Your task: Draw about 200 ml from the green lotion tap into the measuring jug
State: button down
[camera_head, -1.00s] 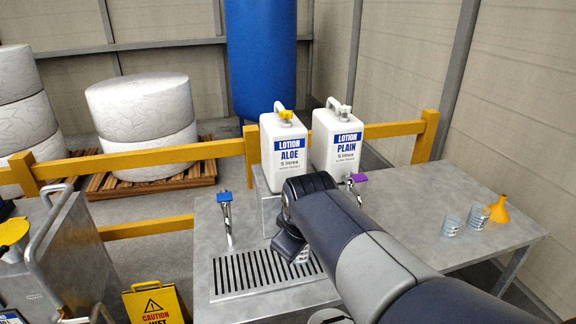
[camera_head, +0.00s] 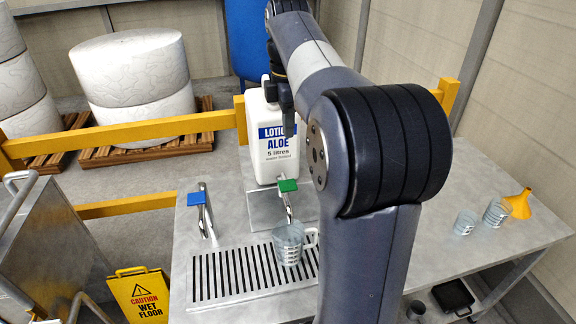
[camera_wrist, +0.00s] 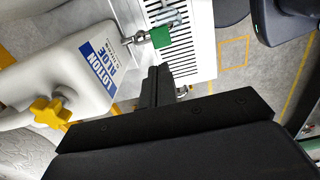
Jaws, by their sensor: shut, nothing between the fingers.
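The green lotion tap (camera_head: 288,186) stands in front of the white LOTION ALOE canister (camera_head: 279,160). Its green handle also shows in the wrist view (camera_wrist: 161,37). The clear measuring jug (camera_head: 288,246) stands upright on the slotted drip grate, below the green tap's spout. I cannot tell whether it holds any liquid. My gripper (camera_head: 288,128) is shut and empty, pointing down in front of the ALOE canister, above the green tap and apart from it. In the wrist view my gripper's fingertips (camera_wrist: 157,70) are just below the green handle in the picture.
A blue tap (camera_head: 197,199) stands to the left. The slotted drip grate (camera_head: 215,280) is set in the metal table. Two clear cups (camera_head: 466,222) (camera_head: 497,210) and an orange funnel (camera_head: 519,203) stand at the right. A yellow rail (camera_head: 190,122) runs behind. My arm hides the PLAIN canister.

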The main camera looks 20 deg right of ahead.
aim_at(290, 190)
dwell(0.3)
notch_tip(290, 190, down, 14)
jog(key=shift+s+p, duration=0.1)
jog(key=shift+p, duration=0.4)
jog(key=shift+f, duration=0.1)
jog(key=b, duration=0.2)
jog(key=f+t+b, duration=0.1)
jog(key=shift+s+a+f+b, duration=0.1)
jog(key=shift+s+a+b, duration=0.05)
jog(key=shift+s+b, duration=0.25)
jog(key=f+t+b, duration=0.1)
jog(key=b, duration=0.1)
jog(key=s+t+b, duration=0.1)
jog(key=b, duration=0.2)
jog(key=shift+s+a+f+t+h+b, duration=0.1)
jog(key=shift+f+t+h+b, duration=0.25)
jog(key=shift+t+h, duration=0.05)
jog(key=shift+r, duration=0.15)
dwell(4.7)
